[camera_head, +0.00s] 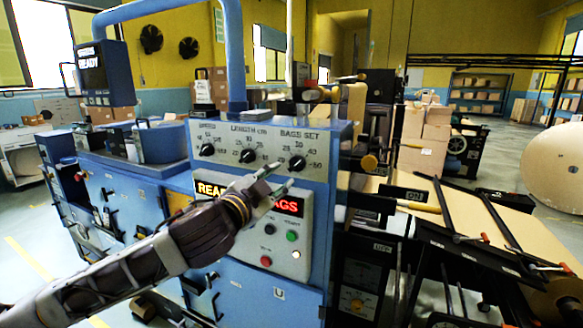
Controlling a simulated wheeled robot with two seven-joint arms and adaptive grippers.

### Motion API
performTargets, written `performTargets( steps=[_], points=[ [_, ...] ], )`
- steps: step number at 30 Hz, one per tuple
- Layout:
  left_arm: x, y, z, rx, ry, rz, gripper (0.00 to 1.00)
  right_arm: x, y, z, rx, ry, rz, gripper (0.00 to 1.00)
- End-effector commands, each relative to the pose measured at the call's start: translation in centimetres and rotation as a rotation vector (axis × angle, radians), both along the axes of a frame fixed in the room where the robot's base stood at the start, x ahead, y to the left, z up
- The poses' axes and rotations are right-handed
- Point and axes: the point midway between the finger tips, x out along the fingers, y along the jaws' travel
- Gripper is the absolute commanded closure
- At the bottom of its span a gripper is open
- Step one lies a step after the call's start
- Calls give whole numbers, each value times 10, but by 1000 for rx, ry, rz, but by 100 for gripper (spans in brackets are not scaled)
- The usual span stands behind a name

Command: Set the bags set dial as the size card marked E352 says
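The bags set dial (297,163) is a black knob on the grey panel (222,132), under the printed words BAGS SET. Numbers ring it; its pointer direction is too small to tell. My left gripper (283,175) is just below and left of this dial, its two slim fingers apart with nothing between them. Whether a fingertip touches the knob I cannot tell. My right gripper is out of view.
The length dial (248,156) and another dial (207,150) sit left on the same panel. Below, a lit display (290,206) reads partly BAGS, behind my arm. Green (292,236) and red (266,261) buttons are underneath.

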Motion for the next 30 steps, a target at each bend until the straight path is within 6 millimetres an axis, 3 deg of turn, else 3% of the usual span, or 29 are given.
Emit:
performTargets(
  steps=[21,30],
  points=[
    [68,-24,2,0,0,1,67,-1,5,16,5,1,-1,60],
    [84,-30,1,1,-1,1,67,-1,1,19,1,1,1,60]
  ],
)
